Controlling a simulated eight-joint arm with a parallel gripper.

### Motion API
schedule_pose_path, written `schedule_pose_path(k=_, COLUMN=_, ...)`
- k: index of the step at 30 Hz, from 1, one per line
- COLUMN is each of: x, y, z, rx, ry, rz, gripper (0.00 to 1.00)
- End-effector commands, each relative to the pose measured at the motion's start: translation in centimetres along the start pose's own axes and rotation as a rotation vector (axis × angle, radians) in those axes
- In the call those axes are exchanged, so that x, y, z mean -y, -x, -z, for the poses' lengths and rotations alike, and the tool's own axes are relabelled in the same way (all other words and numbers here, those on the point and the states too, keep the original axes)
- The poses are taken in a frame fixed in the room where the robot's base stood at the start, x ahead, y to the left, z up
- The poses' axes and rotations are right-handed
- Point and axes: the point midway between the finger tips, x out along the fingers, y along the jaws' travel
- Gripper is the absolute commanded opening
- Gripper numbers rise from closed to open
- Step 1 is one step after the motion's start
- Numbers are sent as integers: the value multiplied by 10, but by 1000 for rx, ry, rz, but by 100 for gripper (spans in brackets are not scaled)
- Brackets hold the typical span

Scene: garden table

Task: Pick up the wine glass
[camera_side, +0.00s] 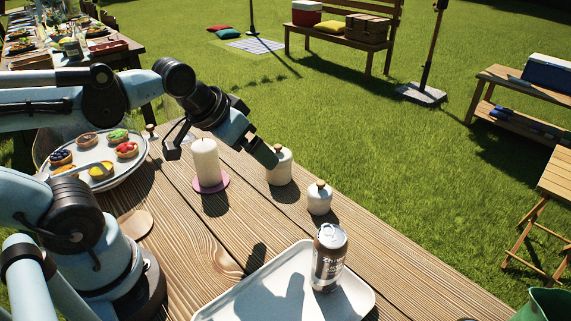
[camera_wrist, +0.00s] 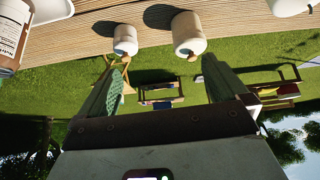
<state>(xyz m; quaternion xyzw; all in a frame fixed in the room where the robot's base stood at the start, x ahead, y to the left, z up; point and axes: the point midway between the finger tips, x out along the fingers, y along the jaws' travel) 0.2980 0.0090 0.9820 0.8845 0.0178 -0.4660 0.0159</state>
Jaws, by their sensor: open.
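I cannot clearly make out a wine glass in either view. Behind my arm in the side view there is a faint clear shape, too indistinct to name. My gripper (camera_side: 220,156) is open, its two fingers spread wide, above the table near the white candle (camera_side: 205,163). Nothing shows held between the fingers. In the wrist view my gripper (camera_wrist: 162,62) also has its fingers apart. Two white canisters, the larger (camera_wrist: 188,33) and the smaller (camera_wrist: 125,40), appear beyond the fingertips in that inverted view.
The wooden table (camera_side: 225,245) holds a pink coaster (camera_side: 222,184) under the candle, a larger canister (camera_side: 279,168), a smaller one (camera_side: 319,200), a drink can (camera_side: 329,258) on a white tray (camera_side: 228,303), and a plate of tarts (camera_side: 128,172). Bare boards lie between candle and tray.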

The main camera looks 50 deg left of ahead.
Motion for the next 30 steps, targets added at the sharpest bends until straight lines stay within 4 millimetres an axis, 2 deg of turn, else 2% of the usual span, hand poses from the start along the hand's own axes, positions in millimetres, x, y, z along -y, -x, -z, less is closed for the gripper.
schedule_pose_path(k=1, x=-4, y=-2, z=-7, rx=-9, ry=-21, rz=-9, gripper=100)
schedule_pose_path(k=5, x=-8, y=-6, z=-15, rx=-20, ry=-46, rz=-18, gripper=100)
schedule_pose_path(k=17, x=-8, y=-6, z=-15, rx=-21, ry=-45, rz=-17, gripper=100)
schedule_pose_path(k=20, x=0, y=-8, z=-11, rx=-33, ry=-21, rz=3, gripper=100)
schedule_pose_path(k=23, x=26, y=-13, z=1, rx=-72, ry=49, rz=65, gripper=100)
schedule_pose_path(k=25, x=57, y=-18, z=12, rx=-116, ry=126, rz=135, gripper=100)
schedule_pose_path(k=29, x=131, y=-22, z=26, rx=-220, ry=288, rz=297, gripper=100)
schedule_pose_path(k=30, x=155, y=-22, z=27, rx=-252, ry=333, rz=348, gripper=100)
